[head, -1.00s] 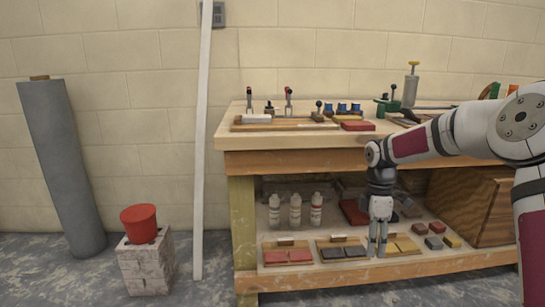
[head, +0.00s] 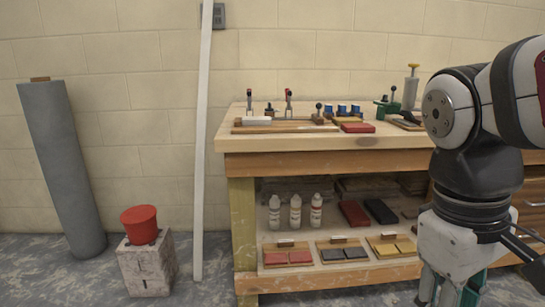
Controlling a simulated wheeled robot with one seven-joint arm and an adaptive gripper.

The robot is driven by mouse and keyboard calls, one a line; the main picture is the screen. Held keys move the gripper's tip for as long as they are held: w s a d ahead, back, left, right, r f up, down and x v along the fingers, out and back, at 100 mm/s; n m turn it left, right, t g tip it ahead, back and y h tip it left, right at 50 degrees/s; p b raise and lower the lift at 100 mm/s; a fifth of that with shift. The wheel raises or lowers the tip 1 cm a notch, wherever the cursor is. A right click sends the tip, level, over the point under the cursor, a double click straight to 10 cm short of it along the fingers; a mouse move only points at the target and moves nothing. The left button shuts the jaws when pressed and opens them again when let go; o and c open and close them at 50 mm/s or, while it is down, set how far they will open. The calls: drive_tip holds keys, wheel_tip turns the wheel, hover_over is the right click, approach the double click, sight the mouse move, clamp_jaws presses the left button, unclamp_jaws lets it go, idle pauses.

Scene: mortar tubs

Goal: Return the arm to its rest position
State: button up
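My arm is folded back close to the head camera at the right side of the head view. My gripper (head: 450,294) points down at the bottom right, in front of the workbench. Its two fingers stand apart with a gap between them, and nothing shows between them. The fingertips run close to or past the bottom edge of the picture. My wrist and gripper hide the right part of the bench and its lower shelf.
The wooden workbench (head: 300,162) carries clamps, a red block (head: 357,128) and a green tool. Its lower shelf holds white bottles (head: 295,210) and trays of coloured blocks. A red bucket (head: 140,224) sits on a block at left, by a grey roll (head: 62,170).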

drive_tip(key=s+a+f+m+y, duration=0.2)
drive_tip(key=s+f+m, duration=0.15)
drive_tip(key=s, duration=0.75)
wheel_tip(320, 180, up, 40)
drive_tip(key=t+p, duration=0.4)
drive_tip(key=p, duration=3.4)
drive_tip(key=shift+w+d+t, duration=0.15)
drive_tip(key=shift+w+t, duration=0.25)
drive_tip(key=shift+r, duration=0.1)
